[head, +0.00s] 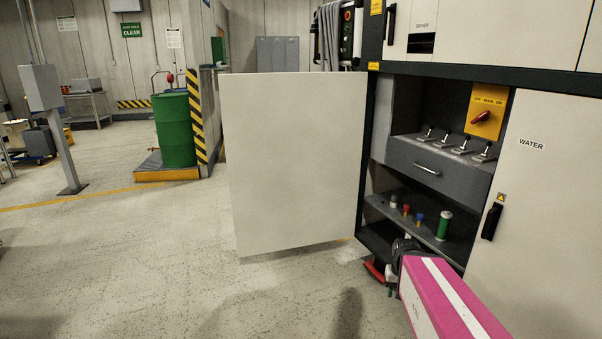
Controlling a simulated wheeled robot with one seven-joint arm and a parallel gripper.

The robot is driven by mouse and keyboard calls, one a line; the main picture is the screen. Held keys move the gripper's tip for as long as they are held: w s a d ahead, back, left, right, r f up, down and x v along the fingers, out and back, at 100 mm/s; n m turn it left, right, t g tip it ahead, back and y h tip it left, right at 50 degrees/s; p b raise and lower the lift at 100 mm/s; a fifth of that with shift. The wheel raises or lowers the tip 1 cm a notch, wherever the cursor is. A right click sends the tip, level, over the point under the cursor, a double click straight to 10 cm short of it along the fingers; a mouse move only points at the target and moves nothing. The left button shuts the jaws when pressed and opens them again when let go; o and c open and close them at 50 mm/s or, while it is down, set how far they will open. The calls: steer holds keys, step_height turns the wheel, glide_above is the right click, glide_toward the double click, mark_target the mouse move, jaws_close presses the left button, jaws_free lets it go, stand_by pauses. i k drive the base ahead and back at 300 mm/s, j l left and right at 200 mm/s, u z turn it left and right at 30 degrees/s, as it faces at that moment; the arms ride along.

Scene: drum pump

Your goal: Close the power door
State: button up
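A large pale door (293,165) stands swung wide open in the middle of the head view. It hangs on the left side of an open cabinet bay (383,120), and no label shows on its visible face. Inside the bay are a yellow panel with a red rotary switch (481,117), several levers, and a grey drawer. My gripper (391,273) is low in front of the bay, at the end of my pink and white arm, to the right of the door and apart from its broad face. Its fingers are small and dark, so their opening is unclear.
A lower shelf (420,221) holds small coloured items and a green cylinder (444,225). A closed WATER door (540,200) with a black handle (491,221) is at right. A green drum (174,130) stands far left. The floor (150,260) left of the open door is clear.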

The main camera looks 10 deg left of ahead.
mark_target(293, 141)
steer(key=j+u, duration=0.1)
steer(key=u, duration=1.5)
steer(key=i+u, duration=0.4)
steer(key=i, duration=4)
steer(key=i+z, duration=0.35)
steer(key=i+j+z, duration=0.5)
steer(key=i+z, duration=0.2)
steer(key=z, duration=3.35)
steer(key=i, duration=0.2)
